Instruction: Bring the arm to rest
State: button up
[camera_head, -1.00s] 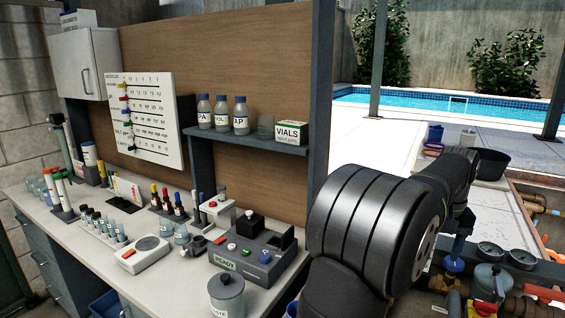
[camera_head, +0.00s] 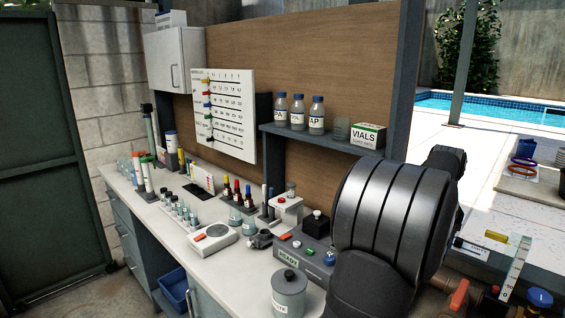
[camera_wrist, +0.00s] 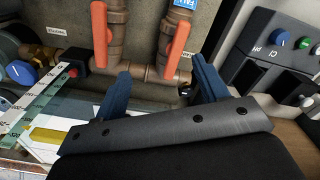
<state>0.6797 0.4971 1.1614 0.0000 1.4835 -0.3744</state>
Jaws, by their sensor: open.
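My arm shows as a large black ribbed link at the right of the head view, in front of the bench. My gripper (camera_wrist: 160,85) shows in the wrist view with its two blue fingers spread wide apart and nothing between them. Behind the fingers are brown pipes (camera_wrist: 150,72) with two orange-red valve handles (camera_wrist: 179,38). The gripper itself cannot be made out in the head view, where the arm link covers that area.
A bench (camera_head: 205,265) holds a grey READY device (camera_head: 300,254), a lidded jar (camera_head: 289,292), and several bottles and vials. A shelf (camera_head: 330,146) carries bottles and a VIALS box (camera_head: 368,135).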

jog(key=w+a+n, duration=0.1)
jog(key=w+a, duration=0.3)
jog(key=a, duration=0.6)
jog(key=w+a+n, duration=0.1)
jog(key=w+a, duration=0.3)
jog(key=a, duration=0.7)
jog(key=shift+w+f, duration=0.35)
jog(key=shift+f, duration=0.1)
